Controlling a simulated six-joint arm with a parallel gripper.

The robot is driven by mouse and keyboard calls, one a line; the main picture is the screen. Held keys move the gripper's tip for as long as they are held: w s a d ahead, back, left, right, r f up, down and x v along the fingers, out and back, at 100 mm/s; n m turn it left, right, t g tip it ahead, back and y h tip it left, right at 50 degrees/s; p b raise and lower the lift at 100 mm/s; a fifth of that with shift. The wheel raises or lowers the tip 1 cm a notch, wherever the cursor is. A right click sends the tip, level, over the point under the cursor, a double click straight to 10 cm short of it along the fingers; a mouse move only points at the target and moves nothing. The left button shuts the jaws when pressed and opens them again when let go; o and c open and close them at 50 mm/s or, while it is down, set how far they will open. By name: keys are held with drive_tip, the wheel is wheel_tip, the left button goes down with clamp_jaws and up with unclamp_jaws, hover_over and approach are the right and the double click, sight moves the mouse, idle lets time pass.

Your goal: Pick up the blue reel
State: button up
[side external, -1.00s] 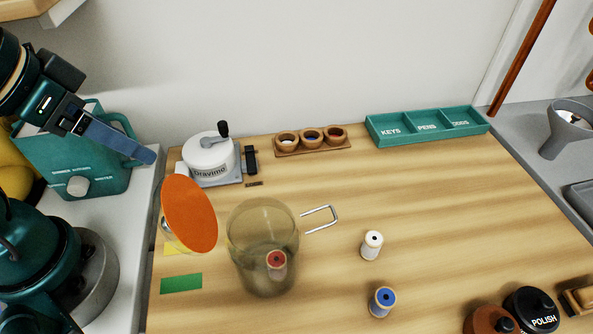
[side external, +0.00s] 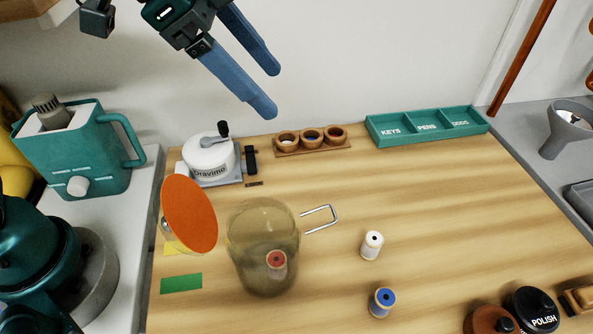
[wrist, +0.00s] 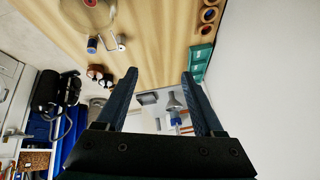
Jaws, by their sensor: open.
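The blue reel (side external: 382,302) stands upright on the wooden bench near its front, a white spool with a blue top. In the wrist view the blue reel (wrist: 92,45) shows at the upper left. A white reel (side external: 371,245) stands just behind it. A red reel (side external: 276,261) is seen inside the clear glass vessel (side external: 262,225) to the left. My gripper (side external: 275,90) is open and empty, high above the back of the bench, well away from the blue reel. Its two fingers also show in the wrist view (wrist: 160,80).
An orange disc (side external: 190,215) stands left of the vessel, whose wire handle (side external: 322,217) points right. Dark and brown polish jars (side external: 530,308) stand at the front right. A teal tray (side external: 428,126) lies at the back. The bench between tray and reels is clear.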

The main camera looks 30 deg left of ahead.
drive_tip(key=w+d+f+m+g, duration=0.1)
drive_tip(key=w+d+f+m, duration=0.15)
drive_tip(key=d, duration=0.45)
drive_tip(key=m+g, duration=0.4)
drive_tip(key=m, duration=0.1)
hover_over(385, 296)
drive_tip(key=a, duration=0.2)
drive_tip(key=shift+n, duration=0.25)
wheel_tip(385, 296, down, 13)
drive_tip(key=shift+w+a, duration=0.1)
drive_tip(key=shift+h, duration=0.3)
drive_tip(key=shift+x, duration=2.35)
drive_tip(key=shift+c, duration=0.3)
clamp_jaws()
